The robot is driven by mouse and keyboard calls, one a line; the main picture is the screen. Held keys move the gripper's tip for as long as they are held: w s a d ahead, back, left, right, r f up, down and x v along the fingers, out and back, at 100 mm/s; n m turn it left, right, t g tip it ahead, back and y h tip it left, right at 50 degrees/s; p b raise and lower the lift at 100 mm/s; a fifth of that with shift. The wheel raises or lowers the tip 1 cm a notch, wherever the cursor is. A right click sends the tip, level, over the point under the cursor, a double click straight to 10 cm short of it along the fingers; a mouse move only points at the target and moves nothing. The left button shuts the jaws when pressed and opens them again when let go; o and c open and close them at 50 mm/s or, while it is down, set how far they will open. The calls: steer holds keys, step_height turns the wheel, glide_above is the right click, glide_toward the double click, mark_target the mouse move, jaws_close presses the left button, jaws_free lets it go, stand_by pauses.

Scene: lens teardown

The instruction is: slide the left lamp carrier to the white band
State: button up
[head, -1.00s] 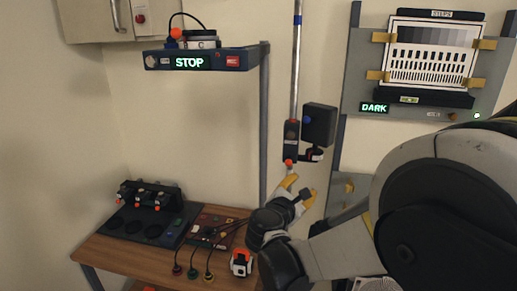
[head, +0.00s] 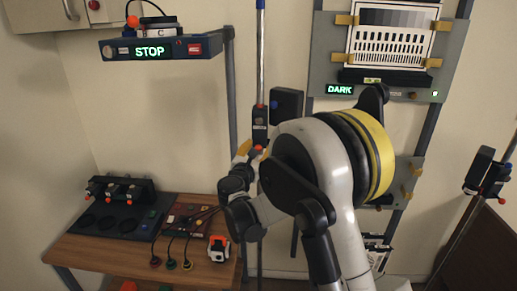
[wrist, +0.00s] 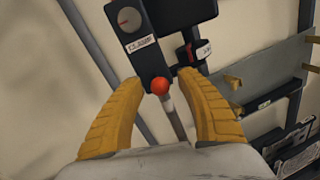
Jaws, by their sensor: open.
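The left lamp carrier (head: 260,126) is a dark block on an upright metal rod (head: 261,60), with a black lamp box (head: 287,103) at its right. An orange ball knob (wrist: 160,86) sits at its lower end. My gripper (wrist: 160,82) is open, its yellow fingers on either side of the knob with gaps showing; I cannot tell how deep the knob sits between them. In the head view my arm partly covers the gripper (head: 253,152). A blue band (head: 260,4) shows high on the rod.
A shelf unit reading STOP (head: 150,51) is at left, above a wooden bench (head: 100,250) with devices and cables. A chart panel reading DARK (head: 322,60) is on the wall at right. Another lamp carrier (head: 478,172) is on a rod at far right.

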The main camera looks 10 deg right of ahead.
steer(key=shift+w, duration=0.1)
jaws_close()
step_height(320, 180, down, 20)
steer(key=b, duration=1.4)
steer(key=shift+b, duration=0.4)
jaws_free()
steer(key=v, duration=1.2)
